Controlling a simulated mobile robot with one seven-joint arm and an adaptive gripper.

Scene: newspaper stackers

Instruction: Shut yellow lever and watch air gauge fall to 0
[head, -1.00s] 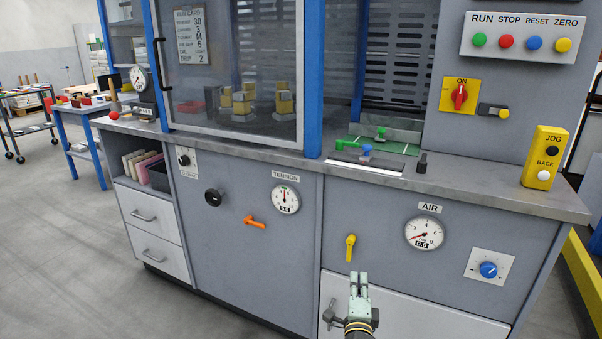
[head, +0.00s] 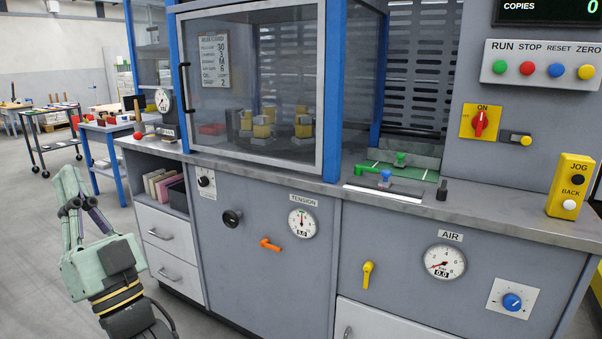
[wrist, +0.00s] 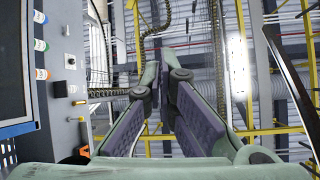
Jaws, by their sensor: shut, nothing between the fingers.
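The yellow lever (head: 367,275) is on the grey front panel in the head view, its handle hanging straight down. The air gauge (head: 445,262) is to its right under the AIR label, and its display reads 0.0. My gripper (head: 68,185) is raised at the left of the head view, well away from the lever, with its fingers pointing up. It is shut and empty. In the wrist view my fingers (wrist: 165,85) point toward the ceiling, and neither lever nor gauge is identifiable there.
An orange lever (head: 270,244) and the tension gauge (head: 302,223) are left of the yellow lever. A blue knob (head: 512,301) is right of the air gauge. The counter edge (head: 480,223) juts above. A blue-legged table (head: 97,128) stands behind my gripper; open floor lies around it.

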